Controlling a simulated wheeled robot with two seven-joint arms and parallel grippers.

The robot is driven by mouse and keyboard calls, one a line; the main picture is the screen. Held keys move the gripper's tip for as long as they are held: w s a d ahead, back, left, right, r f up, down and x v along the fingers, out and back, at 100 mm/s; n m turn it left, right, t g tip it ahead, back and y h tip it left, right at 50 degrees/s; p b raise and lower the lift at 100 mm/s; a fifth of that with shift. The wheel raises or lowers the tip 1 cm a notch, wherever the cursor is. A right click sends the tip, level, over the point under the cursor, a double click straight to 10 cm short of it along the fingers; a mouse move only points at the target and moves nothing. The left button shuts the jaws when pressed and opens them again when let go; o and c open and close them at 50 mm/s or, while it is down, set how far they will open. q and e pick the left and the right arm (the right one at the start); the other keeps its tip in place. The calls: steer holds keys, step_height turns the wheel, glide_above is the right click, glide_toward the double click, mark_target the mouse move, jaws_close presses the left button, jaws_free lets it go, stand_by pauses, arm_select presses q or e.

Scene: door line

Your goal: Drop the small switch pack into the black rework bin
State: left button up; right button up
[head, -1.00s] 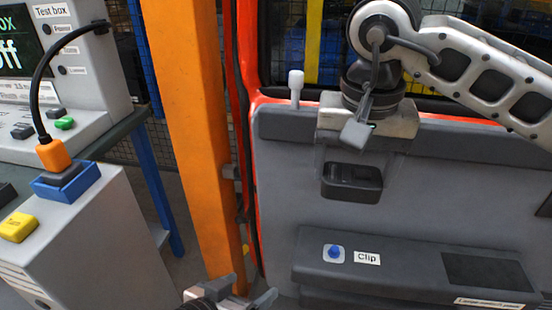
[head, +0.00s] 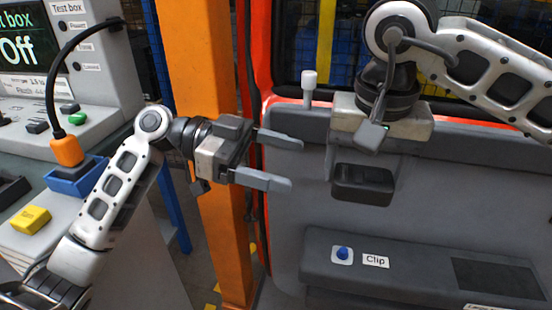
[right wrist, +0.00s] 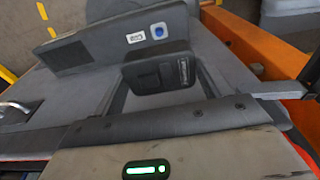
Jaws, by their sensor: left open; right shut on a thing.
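The switch pack (head: 363,184) is a small black block with a recessed face. My right gripper (head: 364,166) is shut on it and holds it in front of the grey door panel. The pack also shows in the right wrist view (right wrist: 158,72), between the two fingers. My left gripper (head: 281,161) is open and empty, its fingers pointing right, to the left of the pack and apart from it. A dark tray-like thing (head: 12,190) shows at the left edge of the head view; I cannot tell whether it is the black rework bin.
The door panel (head: 290,215) has a ledge with a blue button (head: 343,253) and a Clip label (head: 376,261). An orange post (head: 228,255) stands left of the door. At left are the test box (head: 88,75), a blue holder (head: 72,182) and a yellow block (head: 30,220).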

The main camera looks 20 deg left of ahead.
mark_target(360, 179)
arm_select(q)
steer(key=d, duration=0.3)
steer(key=d+f, duration=0.1)
steer(key=d, duration=0.3)
steer(key=w+d, duration=0.1)
steer(key=d, duration=0.3)
steer(key=shift+d+f, duration=0.25)
steer(key=shift+f, duration=0.1)
steer(key=shift+s, duration=0.1)
steer(key=c, duration=1.1)
arm_select(e)
steer(key=o, duration=1.4)
steer(key=shift+o, duration=0.2)
arm_select(q)
steer(key=shift+d, duration=0.1)
arm_select(e)
steer(key=shift+a, duration=0.15)
